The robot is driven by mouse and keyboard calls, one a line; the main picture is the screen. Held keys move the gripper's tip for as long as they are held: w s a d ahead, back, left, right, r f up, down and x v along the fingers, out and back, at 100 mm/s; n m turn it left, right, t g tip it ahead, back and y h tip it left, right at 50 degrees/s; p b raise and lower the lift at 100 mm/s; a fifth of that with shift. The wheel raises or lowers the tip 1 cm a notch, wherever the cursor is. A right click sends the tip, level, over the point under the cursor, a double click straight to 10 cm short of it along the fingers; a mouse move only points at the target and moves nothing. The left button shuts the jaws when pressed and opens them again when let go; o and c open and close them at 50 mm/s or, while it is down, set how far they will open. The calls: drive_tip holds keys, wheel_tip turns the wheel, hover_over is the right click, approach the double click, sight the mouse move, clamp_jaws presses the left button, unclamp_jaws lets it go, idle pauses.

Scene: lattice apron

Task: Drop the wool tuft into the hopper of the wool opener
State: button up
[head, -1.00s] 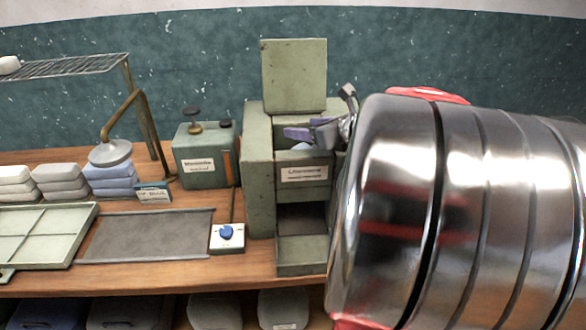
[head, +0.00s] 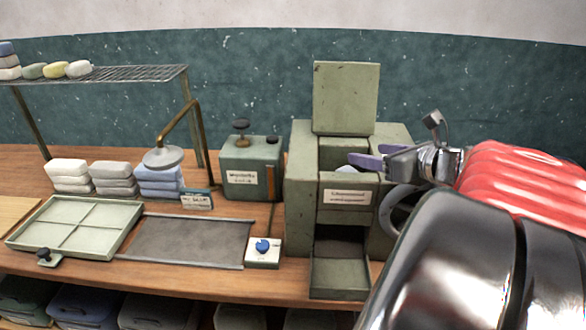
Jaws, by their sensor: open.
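The wool opener (head: 301,200) is a grey-green box machine with its square lid (head: 346,97) raised at the back. Its hopper (head: 344,154) is open at the top. A pale blue-grey tuft (head: 347,169) shows just above the hopper's front wall; its lower part is hidden. My gripper (head: 374,155), with purple fingers, comes in from the right and is open. Its fingertips are by the right side of the hopper mouth, right of the tuft, with nothing seen between them. I cannot tell their exact height above the rim.
An open tray (head: 338,280) sits at the opener's front. Left are a control box with a blue knob (head: 262,252), a green machine (head: 251,168), a dark mat (head: 190,241), a divided tray (head: 92,240) and wool stacks (head: 69,176). A wire rack (head: 110,74) stands above.

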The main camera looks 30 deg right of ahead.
drive_tip(key=v, duration=0.6)
idle(0.7)
drive_tip(key=w+d+r+m+g+h, duration=0.1)
drive_tip(key=w+d+r+m+h, duration=0.4)
drive_tip(key=m, duration=0.5)
drive_tip(key=w+d+r+m+h, duration=0.3)
drive_tip(key=w+r+m+h, duration=0.3)
drive_tip(key=m, duration=0.5)
drive_tip(key=s+a+f+m+g+y, duration=0.1)
drive_tip(key=a+f+m+g+y, duration=0.15)
drive_tip(key=a+f, duration=0.55)
drive_tip(key=s+a+f+m+g+y, duration=0.1)
drive_tip(key=s+a+f+m+y, duration=0.2)
drive_tip(key=a, duration=1)
drive_tip(key=s+a+f+m+g+y, duration=0.1)
drive_tip(key=s+a+f+m+y, duration=0.2)
drive_tip(key=a, duration=0.6)
drive_tip(key=s+a+f+m+g+y, duration=0.2)
drive_tip(key=s+a+f+m+y, duration=0.1)
drive_tip(key=s+a+f+m, duration=0.3)
drive_tip(key=s+a+f, duration=0.2)
drive_tip(key=a+f, duration=0.1)
drive_tip(key=a, duration=0.1)
drive_tip(key=shift+f, duration=0.15)
